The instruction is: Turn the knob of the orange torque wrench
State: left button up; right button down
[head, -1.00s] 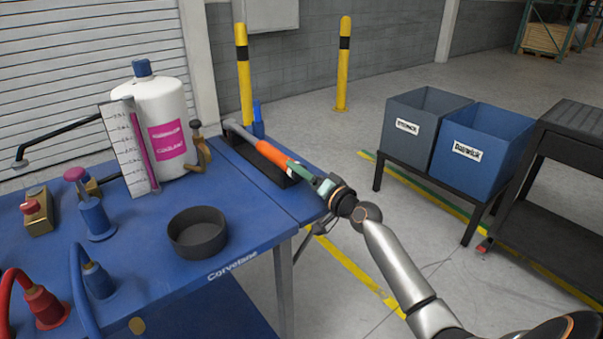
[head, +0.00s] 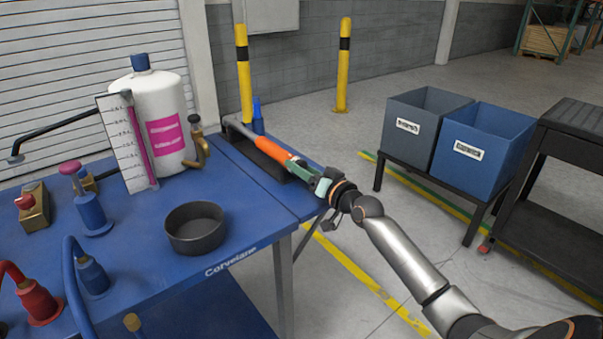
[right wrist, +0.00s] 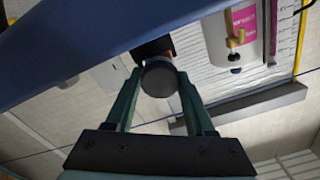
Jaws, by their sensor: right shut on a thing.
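The orange torque wrench (head: 271,150) lies on a black stand (head: 262,163) at the right end of the blue table, its handle end toward the right front. My right gripper (head: 300,168) is at that end, its green fingers closed around it. In the right wrist view, the dark round knob (right wrist: 159,79) sits between the two fingers, seen end on, with a bit of orange behind it. The fingers hide the knob in the head view. My left gripper is not in view.
A black round dish (head: 195,229), a white coolant bottle (head: 157,100) and several red and blue fittings stand on the blue table (head: 150,235). A grey bin (head: 408,130) and a blue bin (head: 478,147) stand to the right, beside a black cart (head: 575,120). Open floor lies between.

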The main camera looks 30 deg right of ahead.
jog(key=shift+c, duration=1.2)
grip_release()
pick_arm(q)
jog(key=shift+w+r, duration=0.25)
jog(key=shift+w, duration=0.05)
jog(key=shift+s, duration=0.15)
pick_arm(e)
jog(key=shift+s, duration=0.35)
pick_arm(q)
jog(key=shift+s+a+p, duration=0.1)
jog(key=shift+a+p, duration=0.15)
jog(key=shift+p, duration=0.1)
pick_arm(e)
jog(key=s, duration=1.1)
jog(key=shift+s+d, duration=0.4)
jog(key=shift+d, duration=0.05)
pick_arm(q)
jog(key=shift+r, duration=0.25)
